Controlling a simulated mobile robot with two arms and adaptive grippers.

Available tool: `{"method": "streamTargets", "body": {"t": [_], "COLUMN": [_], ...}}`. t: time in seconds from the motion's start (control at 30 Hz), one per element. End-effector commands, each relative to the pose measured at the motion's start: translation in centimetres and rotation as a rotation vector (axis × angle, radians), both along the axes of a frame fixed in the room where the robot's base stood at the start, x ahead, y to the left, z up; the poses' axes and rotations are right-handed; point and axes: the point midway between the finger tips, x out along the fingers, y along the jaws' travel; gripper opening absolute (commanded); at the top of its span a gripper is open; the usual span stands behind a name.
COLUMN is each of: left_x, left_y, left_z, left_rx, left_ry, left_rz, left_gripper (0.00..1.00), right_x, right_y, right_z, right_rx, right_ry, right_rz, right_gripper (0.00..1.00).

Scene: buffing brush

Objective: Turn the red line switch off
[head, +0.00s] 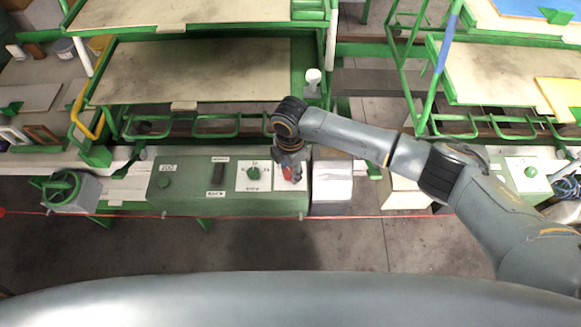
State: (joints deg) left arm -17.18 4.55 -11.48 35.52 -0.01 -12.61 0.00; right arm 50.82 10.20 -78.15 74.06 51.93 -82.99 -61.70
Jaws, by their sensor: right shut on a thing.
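The red line switch (287,174) sits on a white plate at the right end of the green control box (235,206). Only a little of its red shows. My right arm comes in from the right, and its gripper (291,166) points down over the switch. The gripper is shut on the switch, and its fingers and wrist hide most of it. I cannot tell which way the switch is turned. My left gripper is not in view.
On the same box are a green button (164,181), a black rocker switch (218,173) and a green knob (253,173). A green handwheel (62,189) stands at the left. A red line (350,217) runs along the front. Green-framed tables stand behind.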

Motion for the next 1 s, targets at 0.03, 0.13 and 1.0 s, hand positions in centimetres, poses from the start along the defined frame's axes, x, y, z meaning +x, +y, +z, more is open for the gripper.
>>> {"method": "streamTargets", "body": {"t": [0.03, 0.13, 1.0], "left_x": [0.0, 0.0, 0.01], "left_y": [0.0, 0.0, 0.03], "left_z": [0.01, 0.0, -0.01], "left_rx": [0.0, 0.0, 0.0], "left_ry": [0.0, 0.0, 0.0], "left_rz": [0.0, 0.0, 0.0], "left_gripper": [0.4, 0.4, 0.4], "right_x": [0.07, 0.07, 0.07], "right_y": [0.12, 0.13, 0.15], "right_z": [0.13, 0.14, 0.17], "right_rx": [0.003, 0.004, 0.004], "right_ry": [-0.001, -0.002, -0.002], "right_rz": [0.03, 0.088, 0.212], "right_gripper": [0.07, 0.07, 0.46]}}
